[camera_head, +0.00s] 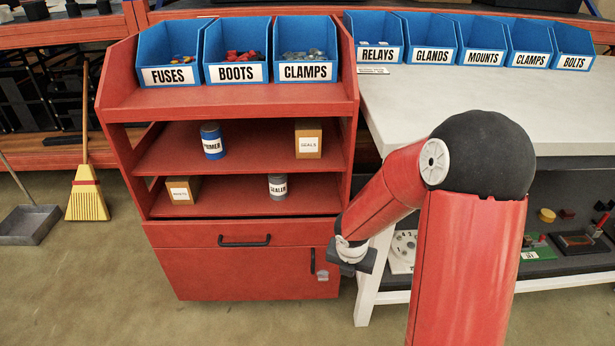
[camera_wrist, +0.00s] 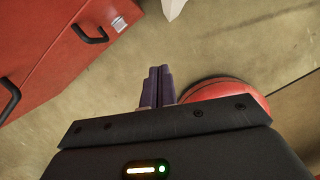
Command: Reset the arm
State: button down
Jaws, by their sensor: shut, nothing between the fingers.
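My arm is red with a black elbow and is folded at the right of the head view, in front of the white-topped bench. My gripper (camera_wrist: 158,88) shows in the wrist view with its two dark purple fingers side by side, shut and empty, pointing over the bare floor. In the head view the wrist end hangs low by the right side of the red cabinet (camera_head: 232,280), and the fingers cannot be made out there.
The cabinet's door handle (camera_head: 312,262) and drawer handle (camera_head: 244,241) are near the wrist. The white bench (camera_head: 480,100) stands to the right, its leg (camera_head: 372,285) close by. A broom (camera_head: 88,195) and dustpan (camera_head: 28,224) are at left. Floor in front is clear.

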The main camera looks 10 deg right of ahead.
jog(key=s+r+m+t, duration=0.1)
jog(key=s+r+m, duration=0.3)
jog(key=r+m, duration=0.3)
jog(key=s+d+r+m+h, duration=0.1)
jog(key=s+r+m, duration=0.3)
jog(key=r+m, duration=0.25)
jog(key=s+r+m+t, duration=0.1)
jog(key=s+r+m, duration=0.2)
jog(key=r+m, duration=0.4)
jog(key=s+a+r+m+t+y, duration=0.1)
jog(key=s+a+r+m+y, duration=0.1)
jog(key=s+m, duration=0.6)
notch_tip(320, 180, up, 2)
jog(key=shift+s+a+r+m, duration=0.1)
jog(key=shift+s+a+m, duration=0.3)
jog(key=shift+m, duration=0.55)
jog(key=shift+w, duration=0.1)
